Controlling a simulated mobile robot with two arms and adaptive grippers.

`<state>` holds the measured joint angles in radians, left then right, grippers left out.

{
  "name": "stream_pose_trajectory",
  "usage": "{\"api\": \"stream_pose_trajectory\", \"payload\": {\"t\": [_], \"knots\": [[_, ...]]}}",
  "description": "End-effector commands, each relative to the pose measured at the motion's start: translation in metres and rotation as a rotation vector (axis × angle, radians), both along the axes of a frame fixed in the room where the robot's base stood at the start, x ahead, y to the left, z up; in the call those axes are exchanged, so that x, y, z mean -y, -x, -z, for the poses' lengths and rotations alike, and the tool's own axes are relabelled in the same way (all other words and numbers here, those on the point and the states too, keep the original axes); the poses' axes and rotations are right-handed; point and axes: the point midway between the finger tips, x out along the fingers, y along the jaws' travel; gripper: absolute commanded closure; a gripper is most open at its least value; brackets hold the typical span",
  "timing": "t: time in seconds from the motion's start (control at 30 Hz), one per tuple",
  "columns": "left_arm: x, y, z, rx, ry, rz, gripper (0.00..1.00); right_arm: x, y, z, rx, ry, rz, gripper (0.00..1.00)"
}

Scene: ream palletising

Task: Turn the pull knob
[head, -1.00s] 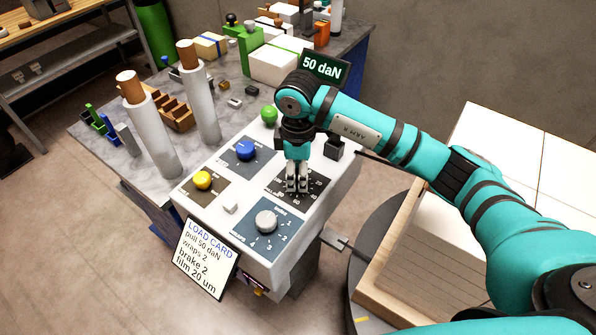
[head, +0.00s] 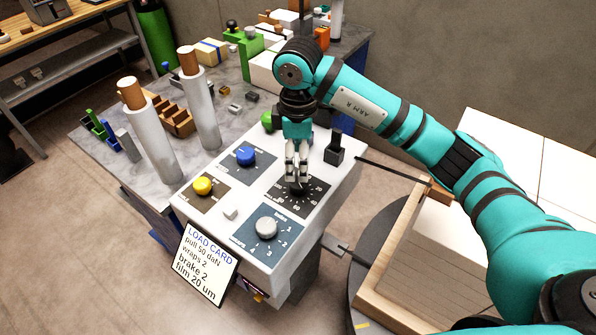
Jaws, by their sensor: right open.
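The pull dial is a black scale plate (head: 315,200) with white numbers, at the right of the pale control panel (head: 233,238). A dark knob (head: 299,188) shows in part at its middle. My right gripper (head: 298,181) points down over this dial with its jaws open. Its fingertips are at the knob and hide part of it; I cannot tell whether they touch it. The load card (head: 206,265) at the panel's front reads pull 50 daN, wraps 2, brake 2, film 20 um. My left gripper is not in view.
Two film rolls (head: 153,140) (head: 200,105) stand at left.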

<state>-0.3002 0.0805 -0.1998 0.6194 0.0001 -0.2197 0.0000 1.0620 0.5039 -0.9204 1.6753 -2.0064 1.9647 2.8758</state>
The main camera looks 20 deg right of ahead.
Motion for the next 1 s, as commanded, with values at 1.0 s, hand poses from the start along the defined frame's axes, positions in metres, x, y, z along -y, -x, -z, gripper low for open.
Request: {"api": "stream_pose_trajectory", "payload": {"t": [1.0], "knots": [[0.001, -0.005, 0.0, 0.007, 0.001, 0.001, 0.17, 0.0, 0.0, -0.049, -0.001, 0.0, 0.0, 0.31]]}}
